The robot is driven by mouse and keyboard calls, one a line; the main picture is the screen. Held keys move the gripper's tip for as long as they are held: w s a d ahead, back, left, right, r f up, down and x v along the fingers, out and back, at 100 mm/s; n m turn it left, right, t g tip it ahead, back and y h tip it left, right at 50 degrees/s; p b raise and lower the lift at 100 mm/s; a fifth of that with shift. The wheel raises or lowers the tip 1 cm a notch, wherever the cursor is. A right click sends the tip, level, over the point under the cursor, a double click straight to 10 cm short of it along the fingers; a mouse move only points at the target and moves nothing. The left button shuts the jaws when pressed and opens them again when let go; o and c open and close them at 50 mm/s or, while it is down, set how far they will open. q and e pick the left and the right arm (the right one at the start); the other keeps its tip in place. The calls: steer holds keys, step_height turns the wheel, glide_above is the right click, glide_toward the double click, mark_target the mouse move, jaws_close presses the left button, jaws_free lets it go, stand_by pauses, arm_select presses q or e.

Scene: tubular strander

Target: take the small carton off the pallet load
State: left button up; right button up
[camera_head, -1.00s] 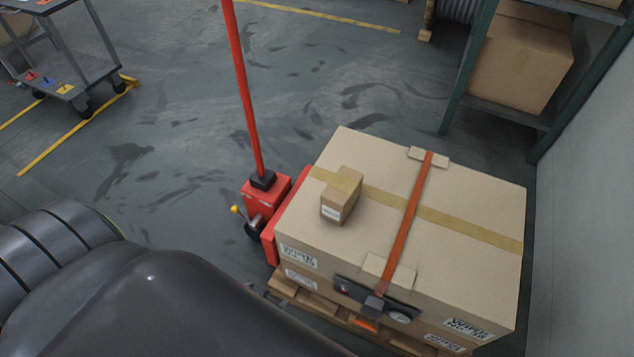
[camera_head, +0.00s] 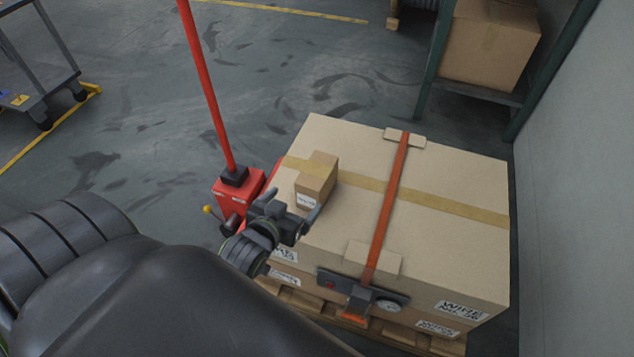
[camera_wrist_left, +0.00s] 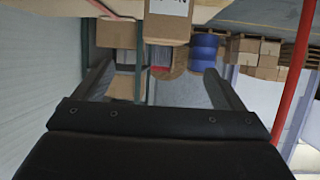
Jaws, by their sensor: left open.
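The small brown carton (camera_head: 318,176) with a white label sits on top of the large strapped carton (camera_head: 450,195), near its left edge. My left gripper (camera_head: 293,204) is open and empty, just in front of the small carton's near side in the head view. In the left wrist view the small carton (camera_wrist_left: 167,27) shows at the top, beyond and between the spread fingers of my left gripper (camera_wrist_left: 158,70). I cannot tell whether a finger touches it. My right gripper is in neither view.
An orange strap (camera_head: 387,210) with a dark buckle crosses the large carton, which stands on a wooden pallet (camera_head: 305,298). A red pallet jack handle (camera_head: 207,90) rises at the left. A green shelf post (camera_head: 433,65) and grey wall (camera_head: 580,200) stand right.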

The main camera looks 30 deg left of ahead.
arm_select(q)
steer(key=b, duration=0.1)
glide_toward(314, 175)
steer(key=x, duration=0.5)
steer(key=shift+w+d+f, duration=0.1)
steer(key=shift+d+f, duration=0.15)
steer(key=shift+f, duration=0.05)
steer(key=x, duration=0.3)
steer(key=b+x, duration=0.1)
steer(key=x, duration=0.1)
steer(key=shift+w+a+f, duration=0.1)
steer(key=shift+w+a, duration=0.1)
steer(key=shift+a, duration=0.15)
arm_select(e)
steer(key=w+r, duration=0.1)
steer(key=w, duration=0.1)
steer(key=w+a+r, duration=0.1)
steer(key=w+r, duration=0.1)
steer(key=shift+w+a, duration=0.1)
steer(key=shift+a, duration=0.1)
arm_select(q)
steer(key=shift+c, duration=0.3)
steer(key=c, duration=1.2)
steer(key=shift+c, duration=0.6)
steer(key=shift+r, duration=0.25)
